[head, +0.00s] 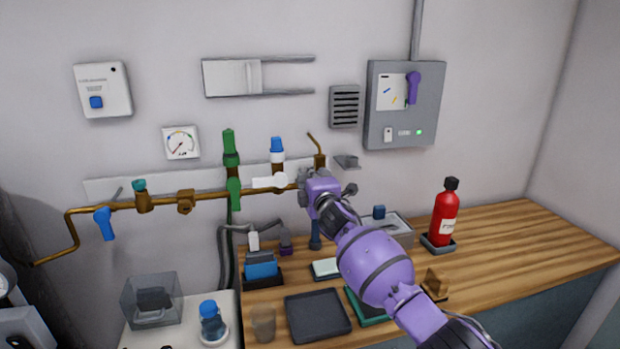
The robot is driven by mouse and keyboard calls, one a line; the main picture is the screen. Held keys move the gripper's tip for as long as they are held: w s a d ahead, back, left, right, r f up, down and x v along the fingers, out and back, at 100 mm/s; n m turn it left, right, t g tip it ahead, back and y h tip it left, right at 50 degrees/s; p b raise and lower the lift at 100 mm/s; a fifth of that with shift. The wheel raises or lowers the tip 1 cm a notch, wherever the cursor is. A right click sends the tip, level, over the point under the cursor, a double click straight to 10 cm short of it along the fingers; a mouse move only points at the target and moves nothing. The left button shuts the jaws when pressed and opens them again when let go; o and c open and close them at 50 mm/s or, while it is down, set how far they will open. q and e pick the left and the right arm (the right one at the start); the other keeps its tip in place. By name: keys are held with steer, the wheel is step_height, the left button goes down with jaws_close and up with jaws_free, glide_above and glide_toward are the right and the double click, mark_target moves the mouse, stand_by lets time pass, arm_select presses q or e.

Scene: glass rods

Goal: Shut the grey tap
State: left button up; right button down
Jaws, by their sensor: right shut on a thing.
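My right gripper (306,188) is at the right end of the brass pipe (165,202) on the back wall. Its purple body and arm reach in from the lower right and cover that part of the pipe. The gripper is shut on what seems to be the grey tap, which is mostly hidden, so I cannot tell how its handle is turned. My left gripper is not in view.
A blue lever (104,222), green handles (230,147) and a blue-capped valve (277,150) sit along the pipe. A red extinguisher (445,215) stands on the wooden counter (520,235), whose right part is clear. A black tray (318,314) lies in front.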

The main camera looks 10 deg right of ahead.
steer(key=shift+r, duration=0.1)
steer(key=c, duration=1.6)
jaws_free()
steer(key=s, duration=1.2)
steer(key=shift+d, duration=0.2)
